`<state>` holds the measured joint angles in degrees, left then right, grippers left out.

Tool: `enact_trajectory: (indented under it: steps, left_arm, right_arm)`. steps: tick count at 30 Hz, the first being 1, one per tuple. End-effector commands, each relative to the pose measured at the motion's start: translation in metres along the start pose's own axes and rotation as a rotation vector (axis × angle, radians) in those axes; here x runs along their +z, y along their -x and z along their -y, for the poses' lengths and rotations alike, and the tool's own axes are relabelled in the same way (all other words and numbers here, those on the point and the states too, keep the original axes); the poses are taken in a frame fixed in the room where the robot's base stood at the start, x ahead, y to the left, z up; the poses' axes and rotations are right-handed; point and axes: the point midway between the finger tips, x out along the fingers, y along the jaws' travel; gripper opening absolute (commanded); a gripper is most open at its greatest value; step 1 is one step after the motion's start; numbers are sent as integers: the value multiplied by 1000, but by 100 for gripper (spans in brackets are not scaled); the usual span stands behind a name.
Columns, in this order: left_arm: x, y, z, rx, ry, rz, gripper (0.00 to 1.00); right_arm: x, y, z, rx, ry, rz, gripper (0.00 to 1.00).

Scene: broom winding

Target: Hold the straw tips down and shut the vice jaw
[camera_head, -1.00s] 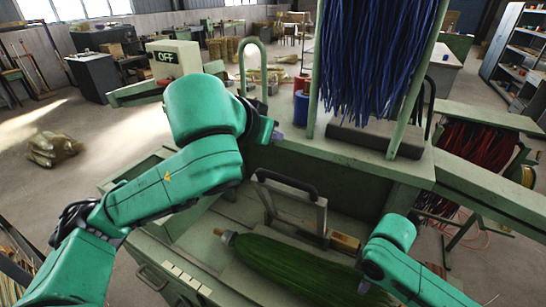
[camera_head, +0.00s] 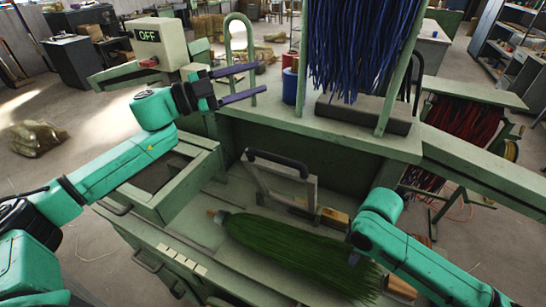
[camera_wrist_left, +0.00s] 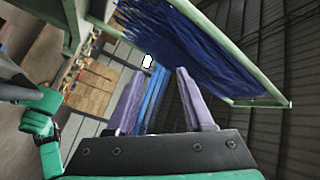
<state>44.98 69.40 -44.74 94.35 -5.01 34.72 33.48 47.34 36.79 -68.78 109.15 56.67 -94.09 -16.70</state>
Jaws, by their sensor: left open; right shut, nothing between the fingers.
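The vice's frame with a black handle (camera_head: 280,160) stands upright behind the bundle. My right gripper (camera_head: 353,259) is shut at the bundle's right part; contact is hard to tell. My left gripper (camera_head: 260,77) is open and empty, raised above the bench at the back left. Its two purple fingers show spread apart in the left wrist view (camera_wrist_left: 160,72).
Blue bristles (camera_head: 360,45) hang from a green frame at the back. A box reading OFF (camera_head: 158,43) stands at the left behind my left arm. A green hooped rail (camera_head: 229,35) rises near the left gripper. Red bristles (camera_head: 470,130) hang at the right.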

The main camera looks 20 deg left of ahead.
Motion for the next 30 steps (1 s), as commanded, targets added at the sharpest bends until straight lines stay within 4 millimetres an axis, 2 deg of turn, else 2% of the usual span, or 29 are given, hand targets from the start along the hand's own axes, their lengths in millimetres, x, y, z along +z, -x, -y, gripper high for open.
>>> enact_trajectory:
  steps: [3, 6, 9, 12, 17, 24, 30]
  left_arm:
    - [16, 40, -50, 239, -98, -61, 52]
    - [22, 74, -85, 411, -130, -111, 52]
    - [24, 98, -106, 517, -133, -145, 52]
    - [23, 104, -115, 556, -130, -162, 52]
    - [18, 83, -128, 558, -131, -170, 52]
    - [10, 31, -160, 554, -132, -170, 52]
    - [7, 7, -175, 553, -132, -167, 52]
  right_arm:
    - [0, -1, 1, -2, 0, 1, 0]
    - [0, -1, 1, -2, 0, 1, 0]
    - [0, -1, 1, -2, 0, 0, 0]
    - [0, -1, 1, -2, 0, 0, 0]
    - [0, -1, 1, -2, 1, 0, 0]
    - [0, -1, 1, -2, 0, 0, 0]
    - [0, -1, 0, -1, 0, 1, 0]
